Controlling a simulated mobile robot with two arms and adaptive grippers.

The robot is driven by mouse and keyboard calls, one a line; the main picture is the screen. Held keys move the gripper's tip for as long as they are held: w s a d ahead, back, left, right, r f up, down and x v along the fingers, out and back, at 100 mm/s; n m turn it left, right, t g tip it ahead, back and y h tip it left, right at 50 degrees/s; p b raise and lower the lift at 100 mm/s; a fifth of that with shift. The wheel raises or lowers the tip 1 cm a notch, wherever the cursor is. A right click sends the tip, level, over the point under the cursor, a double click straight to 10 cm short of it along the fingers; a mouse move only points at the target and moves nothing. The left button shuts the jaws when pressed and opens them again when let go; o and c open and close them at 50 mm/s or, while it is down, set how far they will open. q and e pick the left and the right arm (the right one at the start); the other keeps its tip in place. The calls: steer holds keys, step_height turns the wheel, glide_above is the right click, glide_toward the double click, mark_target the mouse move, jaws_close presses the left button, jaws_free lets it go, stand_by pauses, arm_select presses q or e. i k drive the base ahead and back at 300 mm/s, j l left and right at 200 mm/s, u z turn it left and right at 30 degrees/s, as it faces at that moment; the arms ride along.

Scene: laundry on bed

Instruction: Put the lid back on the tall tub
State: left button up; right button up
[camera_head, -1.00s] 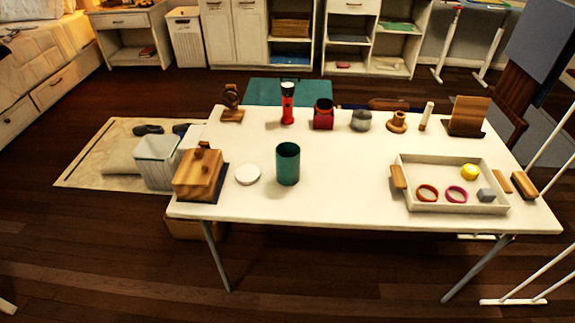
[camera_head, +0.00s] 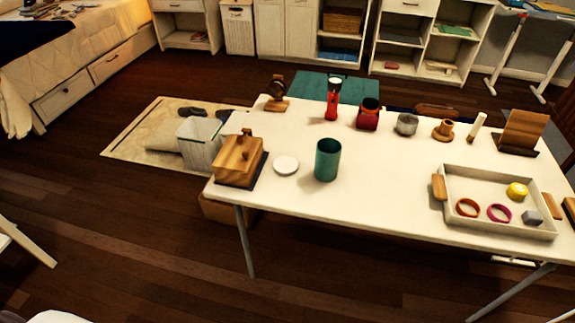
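A tall green tub (camera_head: 327,160) stands upright on the white table (camera_head: 390,185), near its front left part. Its top looks open. A round white lid (camera_head: 286,165) lies flat on the table just left of the tub, apart from it. Neither of my grippers shows in the head view.
A wooden box (camera_head: 239,161) on a dark base sits left of the lid, at the table's left end. A white tray (camera_head: 490,226) with rings, a yellow item and a grey cube is at the right. A red flashlight (camera_head: 332,104), a red jar (camera_head: 368,114) and other items line the back edge.

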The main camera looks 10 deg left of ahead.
mark_target(326, 168)
steer(key=z, duration=0.55)
steer(key=j+z, duration=0.5)
steer(key=j, duration=0.15)
steer(key=k+j+z, duration=0.1)
steer(key=j+z, duration=0.35)
steer(key=j, duration=0.15)
steer(key=k+j, duration=0.1)
steer(key=j, duration=0.25)
steer(key=k+j+z, duration=0.1)
steer(key=j, duration=0.3)
steer(key=k+j, duration=0.1)
steer(key=j, duration=0.25)
steer(key=k+j+z, duration=0.1)
steer(key=j, duration=0.25)
steer(key=k+j, duration=0.1)
steer(key=j, duration=0.25)
